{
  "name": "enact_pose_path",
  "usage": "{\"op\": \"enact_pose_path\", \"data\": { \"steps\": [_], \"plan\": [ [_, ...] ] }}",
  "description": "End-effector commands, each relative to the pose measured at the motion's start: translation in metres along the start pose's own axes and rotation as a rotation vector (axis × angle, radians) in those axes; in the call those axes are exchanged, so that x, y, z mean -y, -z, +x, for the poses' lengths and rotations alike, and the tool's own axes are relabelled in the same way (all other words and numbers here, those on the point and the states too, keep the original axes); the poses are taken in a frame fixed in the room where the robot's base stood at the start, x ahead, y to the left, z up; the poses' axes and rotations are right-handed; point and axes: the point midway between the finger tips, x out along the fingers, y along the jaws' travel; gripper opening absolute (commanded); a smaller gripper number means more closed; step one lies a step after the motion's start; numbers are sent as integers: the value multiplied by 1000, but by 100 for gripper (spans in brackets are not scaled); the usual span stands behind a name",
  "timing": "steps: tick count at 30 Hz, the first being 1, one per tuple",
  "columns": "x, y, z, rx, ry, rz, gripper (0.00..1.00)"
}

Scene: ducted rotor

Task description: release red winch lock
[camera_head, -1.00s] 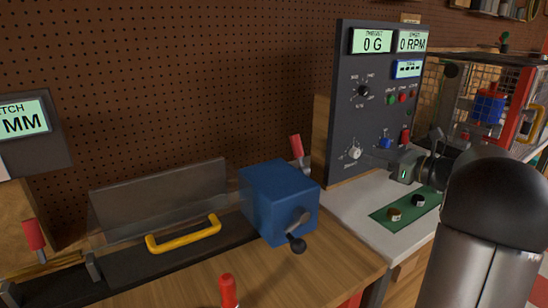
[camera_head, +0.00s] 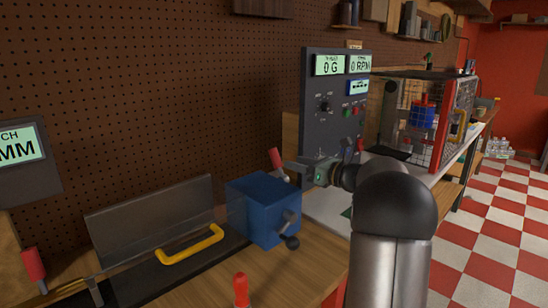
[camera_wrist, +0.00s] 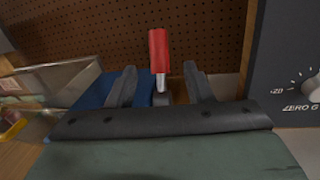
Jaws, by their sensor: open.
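A red-handled lever (camera_head: 277,160) with a metal shank stands up behind the blue winch box (camera_head: 262,212), which has a crank with a black knob (camera_head: 291,242) on its front. My gripper (camera_head: 292,168) is just right of the lever, above the box's back right corner, pointing left. In the wrist view the red handle (camera_wrist: 159,48) stands upright between the two open black fingers (camera_wrist: 160,78), its shank in the gap. I cannot tell whether the fingertips reach past it. The blue box (camera_wrist: 92,92) shows behind the left finger.
A dark control panel (camera_head: 318,120) stands behind my gripper, and its face is close on the right in the wrist view. A yellow handle (camera_head: 190,246) and two other red handles (camera_head: 33,264) (camera_head: 241,290) are to the left and front. A caged rig (camera_head: 425,118) stands farther right.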

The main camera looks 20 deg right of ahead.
Motion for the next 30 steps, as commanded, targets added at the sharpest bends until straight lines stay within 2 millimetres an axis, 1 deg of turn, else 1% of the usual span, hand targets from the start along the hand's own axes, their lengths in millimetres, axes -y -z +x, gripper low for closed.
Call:
{"op": "enact_pose_path", "data": {
  "steps": [1,6,9,12,15,18,25,26,27,29,30],
  "plan": [
    [-1,0,13,0,-5,0,47],
    [-1,0,49,0,-4,1,47],
    [-1,-1,65,1,-3,1,47],
    [0,0,77,0,-2,1,47],
    [0,0,84,0,-1,0,47],
    [0,0,88,0,-1,0,47],
    [0,0,88,0,0,0,47],
    [0,0,88,0,0,0,44],
    [0,0,88,0,0,0,33],
    [0,0,88,0,0,0,16],
    [0,0,88,0,-1,0,5]
  ]
}}
